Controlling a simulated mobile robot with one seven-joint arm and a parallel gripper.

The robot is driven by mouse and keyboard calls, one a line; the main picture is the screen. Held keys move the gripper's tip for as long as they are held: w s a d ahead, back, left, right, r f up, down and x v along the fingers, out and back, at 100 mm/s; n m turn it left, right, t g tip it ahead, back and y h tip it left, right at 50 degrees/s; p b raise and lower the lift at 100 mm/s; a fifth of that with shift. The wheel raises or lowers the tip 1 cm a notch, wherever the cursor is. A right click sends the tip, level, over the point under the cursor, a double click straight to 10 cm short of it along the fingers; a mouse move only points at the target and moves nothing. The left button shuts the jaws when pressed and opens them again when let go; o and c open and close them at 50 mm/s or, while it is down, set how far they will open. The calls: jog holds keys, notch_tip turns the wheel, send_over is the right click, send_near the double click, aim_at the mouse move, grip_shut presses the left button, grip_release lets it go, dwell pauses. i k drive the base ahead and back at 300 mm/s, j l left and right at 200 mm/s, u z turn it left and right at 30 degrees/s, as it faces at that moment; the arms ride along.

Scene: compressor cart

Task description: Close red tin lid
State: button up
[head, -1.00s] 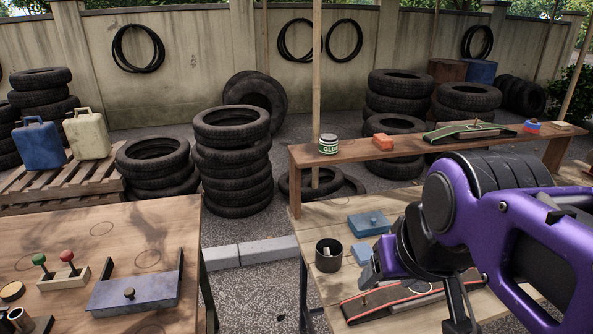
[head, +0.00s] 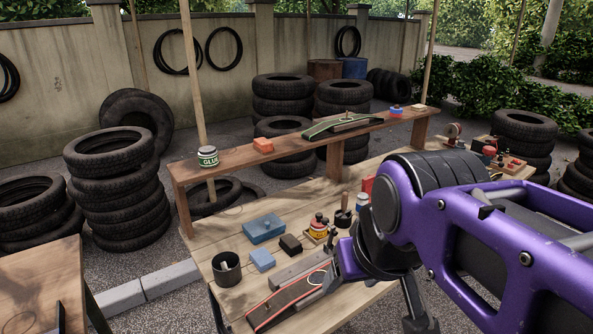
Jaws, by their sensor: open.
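A small red upright shape (head: 368,185) shows on the wooden workbench behind my arm, mostly hidden by it. I cannot tell whether it is the red tin or its lid. No other clear red tin shows. My gripper (head: 337,275) is at the end of my purple arm, low over the bench's front part, near a dark red-edged ramp (head: 290,300). It is open, and nothing shows held in it. My arm hides much of the bench to its right.
On the bench stand a blue tin (head: 264,228), a black cup (head: 227,268), a blue block (head: 262,260), a dark box (head: 290,244) and a red-yellow item (head: 318,226). A raised shelf (head: 230,168) along the back carries a glue can (head: 208,157) and an orange box (head: 263,145).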

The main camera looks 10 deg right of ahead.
aim_at(367, 183)
jog(key=l+z, duration=0.15)
jog(key=z, duration=0.2)
jog(key=l+z, duration=0.2)
jog(key=z, duration=0.15)
jog(key=i+l+u, duration=0.1)
jog(key=i+l, duration=0.45)
jog(key=l, duration=0.15)
jog(key=i+l+u, duration=0.15)
jog(key=i+l, duration=0.35)
jog(key=l, duration=0.25)
jog(key=u, duration=0.05)
